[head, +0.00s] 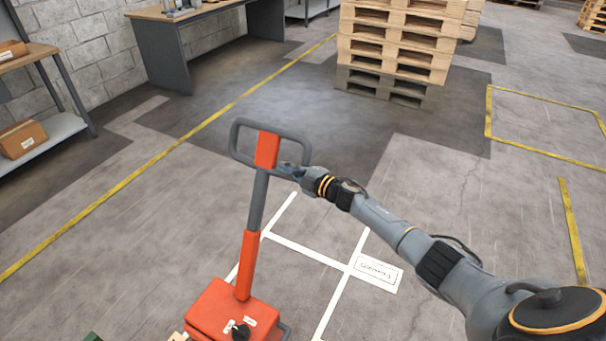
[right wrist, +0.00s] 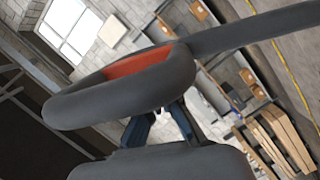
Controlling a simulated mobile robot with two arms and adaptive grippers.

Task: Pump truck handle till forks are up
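The pump truck's handle (head: 257,200) rises, leaning, from its orange body (head: 225,312) at the bottom of the head view. It has a grey loop grip (head: 236,140) with an orange centre piece, and the loop fills much of the right wrist view (right wrist: 110,100). My right gripper (head: 284,168) is at the right side of the loop. In the right wrist view its two fingers (right wrist: 160,118) stand apart against the loop. The loop hides their tips, so I cannot tell whether they clamp it. The forks are not clearly in view. My left gripper is out of view.
A tall stack of pallets (head: 395,50) stands at the back. A workbench (head: 165,50) and a shelf with cardboard boxes (head: 22,138) line the wall at left. White and yellow lines mark the floor. The floor between truck and pallets is clear.

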